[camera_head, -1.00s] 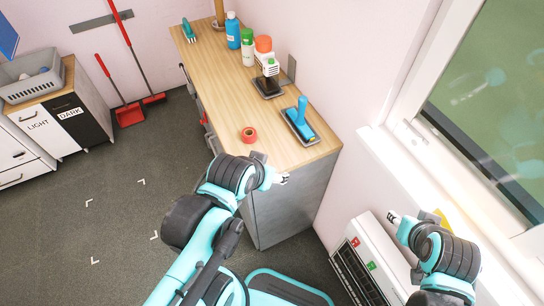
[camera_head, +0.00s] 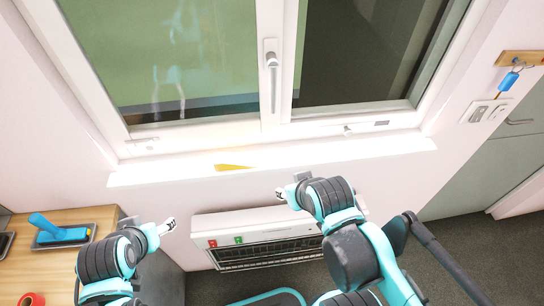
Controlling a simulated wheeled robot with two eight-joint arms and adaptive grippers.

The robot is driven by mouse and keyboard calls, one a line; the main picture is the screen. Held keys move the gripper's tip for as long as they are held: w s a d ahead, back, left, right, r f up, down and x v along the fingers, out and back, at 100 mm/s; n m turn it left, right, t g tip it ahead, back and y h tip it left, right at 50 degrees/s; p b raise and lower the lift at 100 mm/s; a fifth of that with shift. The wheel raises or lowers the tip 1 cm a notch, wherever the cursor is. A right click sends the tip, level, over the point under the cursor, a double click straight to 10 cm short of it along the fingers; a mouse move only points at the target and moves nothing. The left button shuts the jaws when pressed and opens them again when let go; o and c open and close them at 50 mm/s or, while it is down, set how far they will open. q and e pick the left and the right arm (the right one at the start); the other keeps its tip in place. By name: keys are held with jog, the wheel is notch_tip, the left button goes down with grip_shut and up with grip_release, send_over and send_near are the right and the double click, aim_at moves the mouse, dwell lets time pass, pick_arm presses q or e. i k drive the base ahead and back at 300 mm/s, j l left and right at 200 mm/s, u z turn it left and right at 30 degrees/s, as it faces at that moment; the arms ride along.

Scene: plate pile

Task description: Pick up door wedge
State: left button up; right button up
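The door wedge (camera_head: 233,167) is a small yellow wedge lying on the white window sill, near its front edge and left of the window's middle. My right gripper (camera_head: 282,193) is in front of the sill, to the right of the wedge and lower in the picture, apart from it. My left gripper (camera_head: 168,227) is lower left of the wedge, near the right end of the wooden worktop. Both grippers look empty, but their fingers are too small to tell open from shut.
The closed window (camera_head: 271,75) rises behind the sill (camera_head: 350,154). A white heater (camera_head: 255,222) is on the wall below. The worktop (camera_head: 30,262) at left holds a blue-handled tool (camera_head: 62,233) on a tray and red tape (camera_head: 31,299). Blue-tagged keys (camera_head: 508,81) hang at right.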

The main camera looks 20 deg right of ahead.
aim_at(223, 161)
jog(key=z, duration=0.25)
jog(key=l+u, duration=0.15)
jog(key=l, duration=0.3)
jog(key=k+l+u, duration=0.15)
jog(key=l, duration=0.3)
jog(key=k+l+u, duration=0.15)
jog(key=l, duration=0.3)
jog(key=k+l+u, duration=0.15)
jog(key=l, duration=0.25)
